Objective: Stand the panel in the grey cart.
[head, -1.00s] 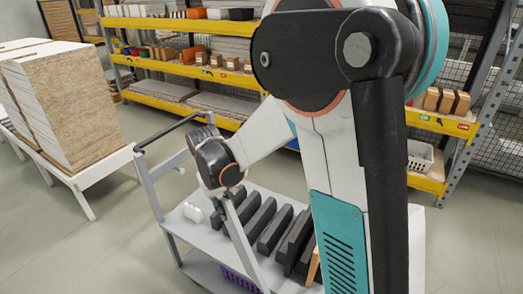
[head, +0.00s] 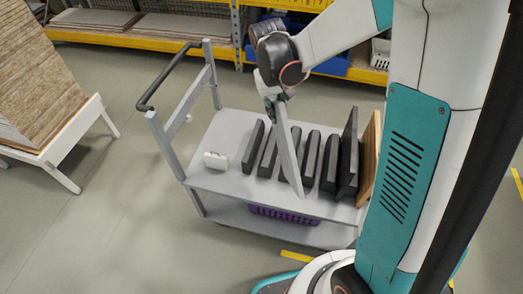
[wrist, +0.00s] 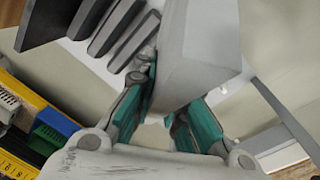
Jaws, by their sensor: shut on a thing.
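My gripper (head: 272,98) is shut on the top of a light grey panel (head: 287,150), which hangs down thin and nearly edge-on, slightly tilted. In the wrist view the gripper's teal fingers (wrist: 168,105) clasp the panel (wrist: 200,48), which hides part of one finger. The panel is over the grey cart (head: 235,124), in front of the row of dark upright dividers (head: 268,152). Its lower end overlaps the front part of the top deck. I cannot tell whether it touches the deck or sits between dividers.
A taller dark board (head: 349,155) and a wooden board (head: 370,155) stand at the cart's right end. A small white object (head: 216,160) lies on its left. A purple basket (head: 285,215) is on the lower shelf. Yellow-edged shelving (head: 150,38) is behind; stacked boards (head: 35,75) stand left.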

